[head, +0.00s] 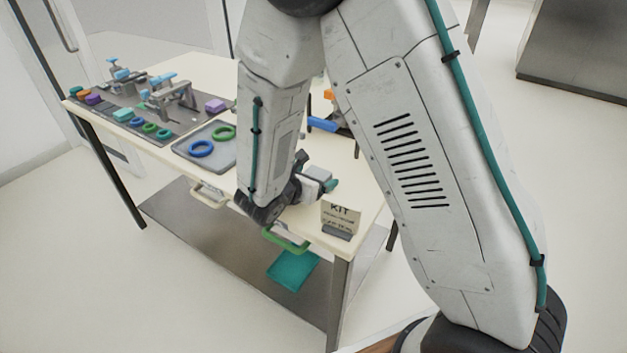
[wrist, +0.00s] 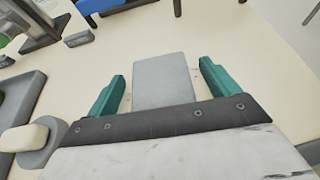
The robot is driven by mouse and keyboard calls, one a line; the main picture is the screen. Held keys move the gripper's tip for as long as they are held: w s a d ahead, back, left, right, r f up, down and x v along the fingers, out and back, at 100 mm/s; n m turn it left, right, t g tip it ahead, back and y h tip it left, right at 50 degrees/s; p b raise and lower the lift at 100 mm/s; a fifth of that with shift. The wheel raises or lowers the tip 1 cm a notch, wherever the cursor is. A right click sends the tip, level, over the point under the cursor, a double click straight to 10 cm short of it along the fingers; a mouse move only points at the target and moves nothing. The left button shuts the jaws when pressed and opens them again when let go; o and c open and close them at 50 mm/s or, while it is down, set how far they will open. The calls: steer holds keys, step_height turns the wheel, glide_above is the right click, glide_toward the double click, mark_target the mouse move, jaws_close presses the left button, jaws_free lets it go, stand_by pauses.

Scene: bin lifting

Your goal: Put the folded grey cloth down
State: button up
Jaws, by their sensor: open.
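The folded grey cloth (wrist: 163,80) shows in the wrist view as a flat grey rectangle on the cream table top. My gripper (wrist: 164,85) is open, with one teal finger on each side of the cloth. A narrow gap shows between each finger and the cloth's edges. The cloth's near end is hidden behind the dark gripper bar. In the head view my gripper (head: 329,184) is low over the right part of the table, and I cannot make out the cloth there.
A KIT sign (head: 340,216) stands at the table's near right corner. A grey tray (head: 190,154) with blue and green rings lies to the left. In the wrist view a pale block on a round grey base (wrist: 48,155) is at lower left. A teal bin (head: 293,271) is below the table top.

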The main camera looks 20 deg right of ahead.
steer(key=shift+d, duration=0.1)
steer(key=shift+c, duration=0.4)
steer(key=c, duration=1)
steer(key=shift+c, duration=0.2)
